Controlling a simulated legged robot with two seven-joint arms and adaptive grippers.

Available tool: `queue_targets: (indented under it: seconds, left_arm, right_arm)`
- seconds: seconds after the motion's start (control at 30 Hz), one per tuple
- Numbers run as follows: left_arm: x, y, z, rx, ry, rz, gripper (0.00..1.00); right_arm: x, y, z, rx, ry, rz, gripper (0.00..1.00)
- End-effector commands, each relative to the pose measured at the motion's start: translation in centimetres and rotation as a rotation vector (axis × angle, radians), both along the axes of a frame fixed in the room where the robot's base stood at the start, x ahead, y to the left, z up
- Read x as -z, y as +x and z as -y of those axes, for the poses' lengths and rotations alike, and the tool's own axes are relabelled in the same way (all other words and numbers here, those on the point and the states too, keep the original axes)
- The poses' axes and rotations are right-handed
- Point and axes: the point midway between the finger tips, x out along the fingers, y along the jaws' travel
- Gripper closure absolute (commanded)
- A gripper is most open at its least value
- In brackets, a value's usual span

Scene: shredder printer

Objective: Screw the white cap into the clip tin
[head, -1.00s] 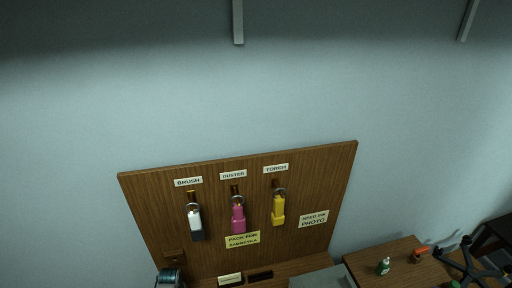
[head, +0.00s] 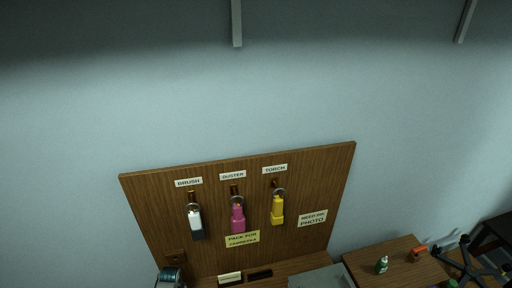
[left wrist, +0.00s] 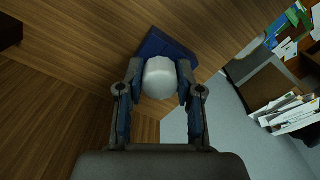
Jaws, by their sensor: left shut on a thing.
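My left gripper (left wrist: 158,88) shows in the left wrist view, with its two fingers on either side of a round white cap (left wrist: 160,77). It is shut on the cap, which sits between the fingertips. A dark blue object (left wrist: 157,44) shows just beyond the cap against a brown wooden surface; the cap partly covers it. I cannot tell whether it is the clip tin or whether the cap touches it. Neither gripper shows in the head view, and my right gripper is in no view.
A small table (head: 405,255) with a green bottle (head: 382,265) stands at right. Papers (left wrist: 290,112) show at right in the left wrist view.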

Motion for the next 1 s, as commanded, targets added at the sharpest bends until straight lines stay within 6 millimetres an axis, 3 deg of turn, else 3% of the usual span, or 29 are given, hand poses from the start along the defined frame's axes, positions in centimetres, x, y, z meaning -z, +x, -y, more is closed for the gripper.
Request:
queue_targets:
  seconds: [0.03, 0.07, 0.17, 0.77, 0.87, 1.0]
  left_arm:
    - [0.7, -0.6, -0.1, 0.1, 0.002, -0.012, 1.0]
    - [0.7, -0.6, -0.1, 0.108, 0.001, -0.012, 0.6]
    - [0.7, -0.6, 0.0, 0.1, 0.0, -0.013, 0.35]
    - [0.2, -0.2, -0.1, 0.096, 0.002, -0.003, 0.35]
    - [-0.7, -0.2, -0.1, 0.096, 0.002, -0.001, 0.35]
    - [-3.3, -0.1, -0.1, 0.096, 0.003, 0.003, 0.35]
  right_arm:
    - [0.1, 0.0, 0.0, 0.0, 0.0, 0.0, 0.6]
    - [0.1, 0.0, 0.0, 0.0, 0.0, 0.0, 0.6]
    - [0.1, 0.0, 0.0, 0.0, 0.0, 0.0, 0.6]
    - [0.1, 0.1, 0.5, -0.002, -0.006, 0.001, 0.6]
    - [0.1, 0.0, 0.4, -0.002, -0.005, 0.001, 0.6]
    - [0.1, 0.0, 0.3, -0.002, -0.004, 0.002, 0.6]
